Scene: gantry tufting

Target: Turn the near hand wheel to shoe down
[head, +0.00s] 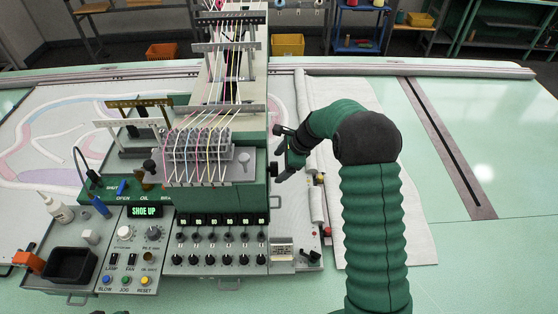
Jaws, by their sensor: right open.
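The green tufting head (215,198) stands in the middle of the head view, with threads running down into it. A dark round knob (273,170) on its right side looks like the near hand wheel. My right gripper (281,156) is open beside that side of the head, very close to the knob. I cannot tell whether it touches the knob, and the gripper partly covers that area. The green-lit display (144,211) on the control panel reads SHOE UP.
The control panel (128,262) has knobs, switches and coloured buttons. A black tray (70,265), an orange object (28,262) and a white bottle (54,207) are at the left. A white roller (317,203) lies right of the head. The green table (460,255) is clear at the right.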

